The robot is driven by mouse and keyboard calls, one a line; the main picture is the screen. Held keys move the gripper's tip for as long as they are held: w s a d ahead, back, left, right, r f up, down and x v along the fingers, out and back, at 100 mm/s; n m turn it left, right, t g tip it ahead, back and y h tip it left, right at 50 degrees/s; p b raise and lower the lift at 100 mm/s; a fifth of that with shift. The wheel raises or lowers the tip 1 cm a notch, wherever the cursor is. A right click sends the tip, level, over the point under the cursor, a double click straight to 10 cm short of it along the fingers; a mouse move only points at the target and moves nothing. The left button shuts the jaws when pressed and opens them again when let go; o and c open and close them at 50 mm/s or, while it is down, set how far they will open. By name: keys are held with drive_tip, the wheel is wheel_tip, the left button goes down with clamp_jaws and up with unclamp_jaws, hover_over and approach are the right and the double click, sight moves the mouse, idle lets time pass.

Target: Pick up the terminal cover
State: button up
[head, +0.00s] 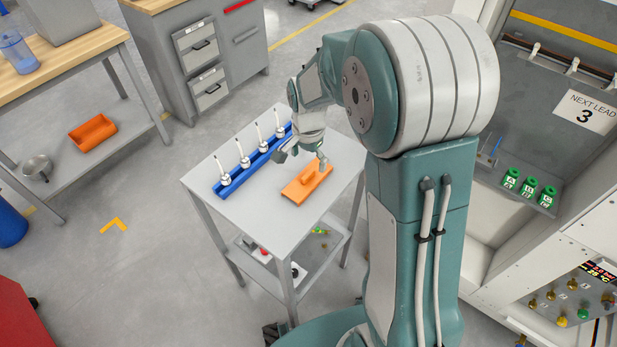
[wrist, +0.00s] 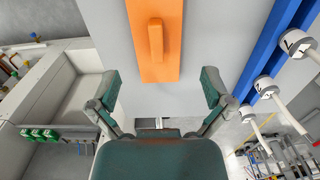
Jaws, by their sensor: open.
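The terminal cover is an orange plate with a raised bar handle, lying flat on a small grey table. In the head view the cover (head: 308,185) is near the table's right side, and my gripper (head: 302,157) is just above and behind it. In the wrist view the cover (wrist: 173,62) is at the top centre, with its handle running up and down the picture. My gripper (wrist: 160,90) is open and empty, its two fingers wide apart. The cover's near end lies between the fingertips in the picture, and the fingers appear apart from it.
A blue rack (head: 237,178) with several white, upright lead-like parts stands on the table (head: 262,208) left of the cover. A cabinet at right holds green blocks (head: 529,188). A workbench (head: 78,62) with an orange bin (head: 92,132) below is at left. Floor between is clear.

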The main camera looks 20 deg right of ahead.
sight(308, 173)
wheel_tip(308, 173, down, 5)
drive_tip(key=shift+s+a+f, duration=0.1)
drive_tip(key=shift+s, duration=0.05)
drive_tip(key=shift+f, duration=0.2)
drive_tip(key=c, duration=0.9)
